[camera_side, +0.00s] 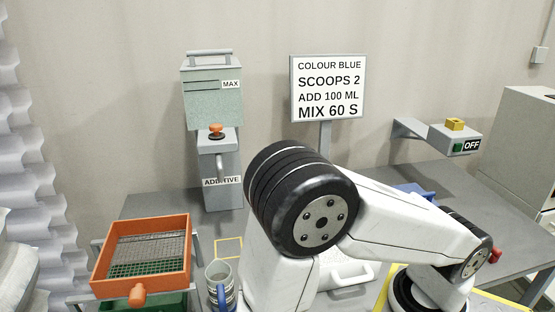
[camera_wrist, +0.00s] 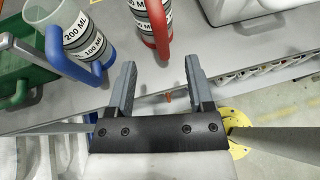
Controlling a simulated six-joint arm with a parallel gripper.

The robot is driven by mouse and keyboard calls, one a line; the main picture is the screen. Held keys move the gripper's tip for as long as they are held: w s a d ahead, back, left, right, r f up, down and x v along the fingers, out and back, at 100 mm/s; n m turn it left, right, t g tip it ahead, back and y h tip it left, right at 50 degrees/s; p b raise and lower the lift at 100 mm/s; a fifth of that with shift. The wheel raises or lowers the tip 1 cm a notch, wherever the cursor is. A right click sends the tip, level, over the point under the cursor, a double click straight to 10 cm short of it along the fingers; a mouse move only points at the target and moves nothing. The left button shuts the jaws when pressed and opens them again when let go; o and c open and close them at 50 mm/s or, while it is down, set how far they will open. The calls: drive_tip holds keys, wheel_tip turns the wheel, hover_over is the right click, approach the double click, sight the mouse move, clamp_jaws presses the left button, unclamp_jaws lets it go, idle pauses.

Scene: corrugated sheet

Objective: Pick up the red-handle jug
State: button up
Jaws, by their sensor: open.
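The red-handle jug (camera_wrist: 141,16) is at the top of the wrist view, cut off by the edge. It is clear with a 200 ML band and a red handle (camera_wrist: 161,38). My gripper (camera_wrist: 162,68) is open and empty, with the jug beyond its fingertips and apart from them. A similar blue-handle jug (camera_wrist: 85,22) is left of it, and a blue-handle jug also shows in the side view (camera_side: 214,272). In the side view my arm fills the middle, and the gripper and red-handle jug cannot be made out.
In the wrist view, a green bin (camera_wrist: 18,62) is at left and a white container (camera_wrist: 225,12) at upper right. In the side view, an orange sieve (camera_side: 183,262), an additive dispenser (camera_side: 222,185), a sign (camera_side: 328,88) and an OFF switch box (camera_side: 455,140) stand around the grey bench.

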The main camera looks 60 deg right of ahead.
drive_tip(key=shift+x, duration=1.05)
drive_tip(key=shift+d, duration=0.15)
drive_tip(key=shift+x, duration=2.55)
clamp_jaws()
